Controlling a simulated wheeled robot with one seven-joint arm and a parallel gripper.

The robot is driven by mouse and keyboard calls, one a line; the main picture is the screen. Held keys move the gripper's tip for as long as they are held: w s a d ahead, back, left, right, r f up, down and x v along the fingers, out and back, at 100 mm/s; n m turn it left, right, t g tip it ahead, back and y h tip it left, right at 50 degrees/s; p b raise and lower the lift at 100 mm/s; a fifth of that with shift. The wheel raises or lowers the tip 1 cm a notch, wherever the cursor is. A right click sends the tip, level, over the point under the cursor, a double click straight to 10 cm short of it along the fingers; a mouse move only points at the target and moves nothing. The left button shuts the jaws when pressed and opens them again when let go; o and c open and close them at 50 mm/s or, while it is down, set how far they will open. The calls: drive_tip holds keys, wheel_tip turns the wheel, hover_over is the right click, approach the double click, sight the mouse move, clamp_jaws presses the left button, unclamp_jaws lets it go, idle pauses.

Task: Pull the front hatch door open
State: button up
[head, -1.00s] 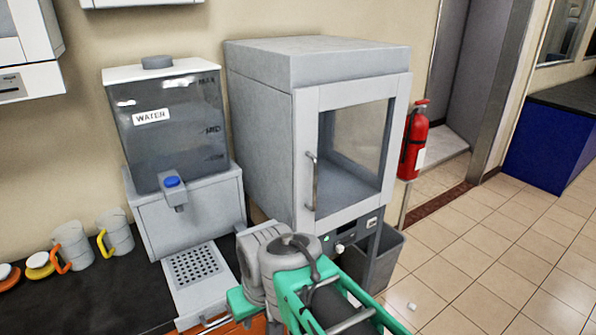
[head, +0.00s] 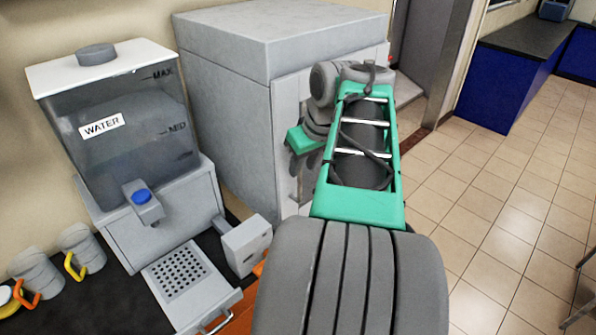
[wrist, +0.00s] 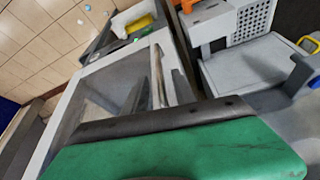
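The grey cabinet (head: 230,110) stands right of the water dispenser. Its front hatch door (head: 288,110) looks closed in the head view, mostly hidden behind my arm. In the wrist view the door's pale frame (wrist: 60,130) surrounds a window (wrist: 110,82), with the upright bar handle (wrist: 181,86) near its edge. My gripper (head: 300,178) is at the door front, close to the handle. In the wrist view its green body (wrist: 180,150) fills the bottom. The fingertips are not clear, so I cannot tell whether they touch or enclose the handle.
The water dispenser (head: 120,130) and its perforated drip tray (head: 182,278) stand left of the cabinet. A small grey box (head: 245,245) is beside the tray. Mugs (head: 82,247) are at the far left. Tiled floor (head: 480,205) is open on the right.

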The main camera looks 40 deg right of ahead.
hover_over(299, 199)
drive_tip(key=f, duration=0.4)
drive_tip(key=shift+w+d+f, duration=0.1)
drive_tip(key=shift+w+d, duration=0.1)
drive_tip(key=shift+d, duration=0.05)
drive_tip(key=shift+c, duration=0.4)
clamp_jaws()
idle(0.6)
